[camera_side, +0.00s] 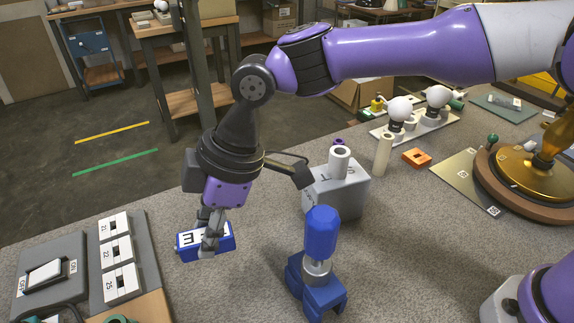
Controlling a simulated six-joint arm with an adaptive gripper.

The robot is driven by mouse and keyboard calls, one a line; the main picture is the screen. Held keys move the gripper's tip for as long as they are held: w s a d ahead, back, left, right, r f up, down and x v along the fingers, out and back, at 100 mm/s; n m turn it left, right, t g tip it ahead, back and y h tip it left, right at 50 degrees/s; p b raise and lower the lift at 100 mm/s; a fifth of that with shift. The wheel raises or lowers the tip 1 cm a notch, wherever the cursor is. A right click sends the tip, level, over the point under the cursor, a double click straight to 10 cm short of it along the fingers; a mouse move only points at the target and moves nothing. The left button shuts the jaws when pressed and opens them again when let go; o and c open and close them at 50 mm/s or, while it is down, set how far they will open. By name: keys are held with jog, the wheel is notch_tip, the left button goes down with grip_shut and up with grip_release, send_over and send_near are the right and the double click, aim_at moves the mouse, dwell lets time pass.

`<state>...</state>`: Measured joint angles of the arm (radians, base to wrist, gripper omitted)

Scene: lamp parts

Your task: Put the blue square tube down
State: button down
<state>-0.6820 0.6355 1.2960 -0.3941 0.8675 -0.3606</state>
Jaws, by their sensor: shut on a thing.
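My gripper (212,232) is at the left of the work table, pointing down. It is shut on the blue square tube (187,248), which lies sideways between the fingers and has a white label with dark letters. The fingers cover the middle of the tube and part of the label. The tube is over the grey table top (235,290); I cannot tell whether it touches the surface.
A blue stand with a blue-topped part (321,235) is to the right. A grey box with a white cylinder (336,190) stands behind it. A numbered switch panel (120,262) is at the left. An orange block (417,157) and bulbs on a strip (400,110) are farther back.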

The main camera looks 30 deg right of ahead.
jog(key=w+d+m+t+h, duration=0.1)
jog(key=w+d+m, duration=0.4)
jog(key=d, duration=0.5)
jog(key=w+d+m+t+h, duration=0.15)
jog(key=w+d+m, duration=0.35)
jog(key=d, duration=0.5)
jog(key=w+d+m+t+h, duration=0.1)
jog(key=w+d+m+h, duration=0.1)
jog(key=w+d+m, duration=0.5)
jog(key=shift+n, duration=0.6)
jog(key=d+f, duration=0.1)
jog(key=f, duration=0.2)
jog(key=s+d+f, duration=0.1)
jog(key=f, duration=0.2)
jog(key=s+d+f, duration=0.1)
jog(key=f, duration=0.2)
jog(key=shift+s+d+f, duration=0.1)
jog(key=shift+s+d, duration=0.1)
jog(key=shift+d, duration=0.15)
jog(key=shift+f, duration=0.1)
jog(key=c, duration=0.6)
grip_release()
